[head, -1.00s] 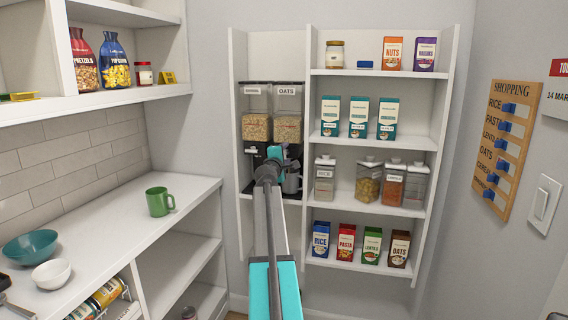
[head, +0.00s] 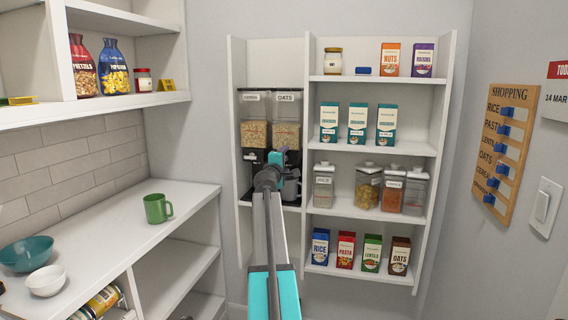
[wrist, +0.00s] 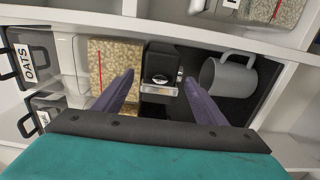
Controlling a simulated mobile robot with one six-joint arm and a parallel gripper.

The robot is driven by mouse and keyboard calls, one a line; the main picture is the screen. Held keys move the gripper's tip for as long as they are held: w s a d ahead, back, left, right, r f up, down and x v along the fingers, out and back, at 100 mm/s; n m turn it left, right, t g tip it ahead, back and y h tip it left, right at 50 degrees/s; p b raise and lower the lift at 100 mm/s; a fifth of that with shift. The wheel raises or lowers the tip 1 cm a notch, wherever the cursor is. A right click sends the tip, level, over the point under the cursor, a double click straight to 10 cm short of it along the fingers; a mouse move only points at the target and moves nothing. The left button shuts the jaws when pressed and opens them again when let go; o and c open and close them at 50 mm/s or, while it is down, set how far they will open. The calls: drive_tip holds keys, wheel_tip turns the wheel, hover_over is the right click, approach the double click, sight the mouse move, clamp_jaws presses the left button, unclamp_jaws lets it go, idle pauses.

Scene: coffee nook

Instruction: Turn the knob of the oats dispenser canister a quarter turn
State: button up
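The oats dispenser canister (head: 287,133) stands on the left part of the wall shelf, clear-walled with tan oats inside and an OATS label. In the wrist view the oats canister (wrist: 103,62) lies sideways, its label at the left. Its dark knob with a silver bar (wrist: 160,86) shows below the oats, between my fingers in the picture. My gripper (wrist: 160,88) is open, its two purple-grey fingers on either side of the knob; contact cannot be told. In the head view my gripper (head: 278,157) is in front of the oats dispenser's lower part and hides the knob.
A second dispenser, a cereal canister (head: 255,133), stands directly left of the oats one. A grey mug (wrist: 232,75) sits under the oats dispenser. Shelf boards and walls (head: 305,120) close in around the dispensers. A green mug (head: 157,208) stands on the left counter.

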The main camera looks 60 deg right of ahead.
drive_tip(key=shift+a, duration=0.1)
drive_tip(key=shift+v, duration=0.95)
drive_tip(key=v, duration=1.1)
drive_tip(key=shift+s+a+b, duration=0.2)
drive_tip(key=shift+a+b, duration=0.15)
drive_tip(key=shift+b, duration=0.1)
drive_tip(key=shift+w, duration=0.1)
